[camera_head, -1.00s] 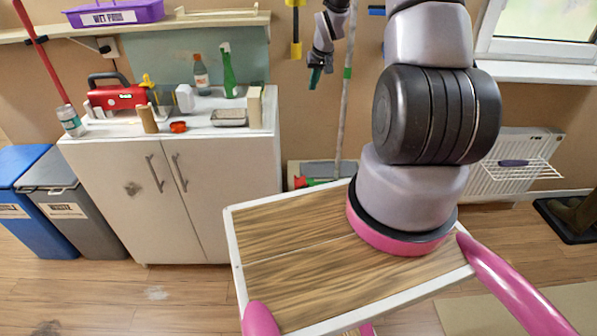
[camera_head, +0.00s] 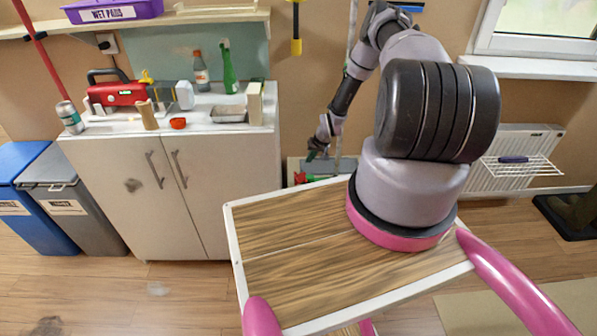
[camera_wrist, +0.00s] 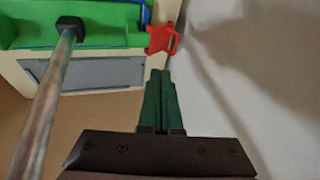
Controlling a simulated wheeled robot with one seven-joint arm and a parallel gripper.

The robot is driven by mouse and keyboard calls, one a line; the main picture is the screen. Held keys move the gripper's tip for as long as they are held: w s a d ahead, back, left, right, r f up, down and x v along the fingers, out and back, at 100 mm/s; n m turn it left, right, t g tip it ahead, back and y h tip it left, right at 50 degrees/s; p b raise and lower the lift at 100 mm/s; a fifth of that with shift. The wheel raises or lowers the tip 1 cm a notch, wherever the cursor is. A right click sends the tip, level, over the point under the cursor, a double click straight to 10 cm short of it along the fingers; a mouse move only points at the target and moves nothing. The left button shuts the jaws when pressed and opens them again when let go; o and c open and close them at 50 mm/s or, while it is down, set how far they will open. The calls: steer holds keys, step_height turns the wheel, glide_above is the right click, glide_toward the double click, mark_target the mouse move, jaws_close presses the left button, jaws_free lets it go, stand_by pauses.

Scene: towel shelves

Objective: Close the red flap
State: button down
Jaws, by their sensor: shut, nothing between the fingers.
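The red flap (camera_wrist: 163,39) is a small red piece with an open frame shape. It sits at the edge of a green-topped, pale box (camera_wrist: 100,75) in the wrist view. In the head view a small red part (camera_head: 299,177) shows low by the wall, between the cabinet and my wooden tray top. My gripper (camera_wrist: 160,73) has dark green fingers pressed together, with nothing between them. Its tips are just below the red flap in the wrist view; I cannot tell whether they touch. In the head view my gripper (camera_head: 313,154) hangs just above the red part.
A metal pole (camera_wrist: 50,100) with a black end crosses the left of the wrist view. A pale surface fills the right side. In the head view a white cabinet (camera_head: 110,200) stands left of my gripper, with several items on top. Bins (camera_head: 65,200) stand further left.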

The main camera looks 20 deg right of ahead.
glide_toward(298, 180)
steer(key=w, duration=0.1)
steer(key=w+d, duration=0.1)
steer(key=shift+w+d+f, duration=0.15)
steer(key=shift+w, duration=0.25)
steer(key=shift+w+a+f, duration=0.25)
steer(key=shift+a+f, duration=0.3)
steer(key=shift+f, duration=0.05)
steer(key=shift+w+a+f, duration=0.2)
steer(key=shift+a+f, duration=0.35)
steer(key=shift+f, duration=0.1)
steer(key=shift+w+a+f, duration=0.1)
steer(key=shift+a+f, duration=0.15)
steer(key=shift+a, duration=0.1)
steer(key=shift+a, duration=0.1)
